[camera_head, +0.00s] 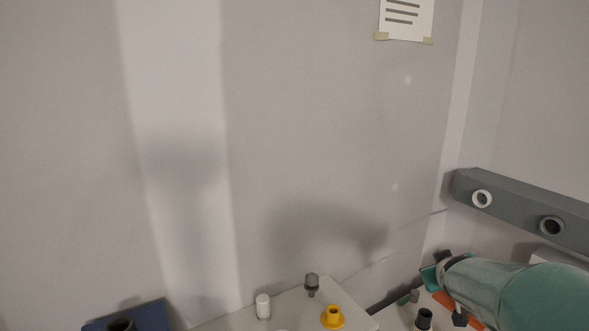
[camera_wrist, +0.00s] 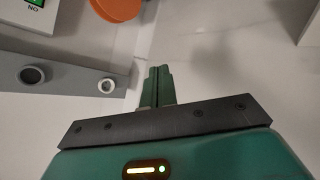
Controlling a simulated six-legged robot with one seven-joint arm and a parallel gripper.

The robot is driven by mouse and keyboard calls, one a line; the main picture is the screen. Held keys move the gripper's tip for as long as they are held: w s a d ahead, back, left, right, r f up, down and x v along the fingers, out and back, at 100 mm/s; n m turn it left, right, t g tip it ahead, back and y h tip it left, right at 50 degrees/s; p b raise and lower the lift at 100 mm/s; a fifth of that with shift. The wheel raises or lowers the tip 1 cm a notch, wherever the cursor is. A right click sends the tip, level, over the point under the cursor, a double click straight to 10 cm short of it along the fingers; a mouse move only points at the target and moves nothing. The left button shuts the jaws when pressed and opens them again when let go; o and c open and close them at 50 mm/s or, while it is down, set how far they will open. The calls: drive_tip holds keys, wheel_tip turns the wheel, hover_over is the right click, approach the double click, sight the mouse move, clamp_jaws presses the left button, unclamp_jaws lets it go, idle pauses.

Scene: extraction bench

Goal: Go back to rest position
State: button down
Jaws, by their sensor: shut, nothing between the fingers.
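My gripper (camera_wrist: 159,72) shows in the wrist view with its two green fingers together and nothing between them. It points at a bare pale surface. In the head view my green arm reaches in from the lower right, beside the bench corner; the fingertips cannot be made out there.
A grey rail with round sockets (camera_head: 515,205) runs along the right wall, and it also shows in the wrist view (camera_wrist: 65,78). A yellow flanged piece (camera_head: 333,317), a white cylinder (camera_head: 263,306) and a grey knob (camera_head: 312,284) stand on the bench. An orange round thing (camera_wrist: 117,8) lies beyond the rail.

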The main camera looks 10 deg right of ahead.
drive_tip(key=s+a+r+g+y, duration=0.1)
drive_tip(key=s+a+g+y, duration=0.3)
drive_tip(key=s+a, duration=1.7)
drive_tip(key=a+y, duration=0.1)
drive_tip(key=a, duration=0.4)
drive_tip(key=shift+s+r, duration=0.15)
drive_tip(key=shift+s, duration=0.25)
drive_tip(key=shift+d, duration=0.25)
